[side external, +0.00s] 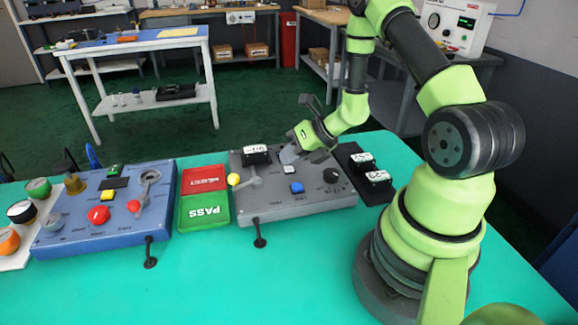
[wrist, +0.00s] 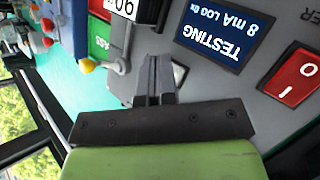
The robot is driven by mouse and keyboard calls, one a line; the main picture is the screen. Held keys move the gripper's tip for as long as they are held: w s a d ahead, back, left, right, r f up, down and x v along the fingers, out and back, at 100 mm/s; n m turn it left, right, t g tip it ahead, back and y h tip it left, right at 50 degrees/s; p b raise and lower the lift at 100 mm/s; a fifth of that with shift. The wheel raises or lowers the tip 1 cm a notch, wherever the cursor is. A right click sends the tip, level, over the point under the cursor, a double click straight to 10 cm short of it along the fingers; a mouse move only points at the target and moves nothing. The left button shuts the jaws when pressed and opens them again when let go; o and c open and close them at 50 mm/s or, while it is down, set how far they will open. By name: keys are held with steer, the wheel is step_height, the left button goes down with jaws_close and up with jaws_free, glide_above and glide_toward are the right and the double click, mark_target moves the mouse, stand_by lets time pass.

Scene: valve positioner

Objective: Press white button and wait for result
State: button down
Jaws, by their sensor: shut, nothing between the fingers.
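The white button (side external: 289,169) sits on the grey panel (side external: 315,205) in the side external view. In the wrist view a pale edge, likely the same button (wrist: 180,74), shows just right of my fingers and is mostly hidden. My gripper (side external: 289,156) is shut and empty, with its fingertips low over the panel beside the button; contact cannot be told. It also shows in the wrist view (wrist: 156,62). A dark screen (wrist: 224,37) on the panel reads "TESTING" and "8 mA LOG", with the text upside down in the picture.
A red rocker switch (wrist: 297,80), a blue button (side external: 297,187), a black knob (side external: 331,175) and a yellow-tipped lever (side external: 234,180) are close by. Left are a red tray (side external: 203,179), a green PASS tray (side external: 204,211) and a blue panel (side external: 75,240). The front teal table is clear.

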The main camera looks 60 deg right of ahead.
stand_by(0.3)
steer(key=shift+r, duration=0.85)
steer(key=shift+r, duration=0.1)
steer(key=shift+r, duration=2.4)
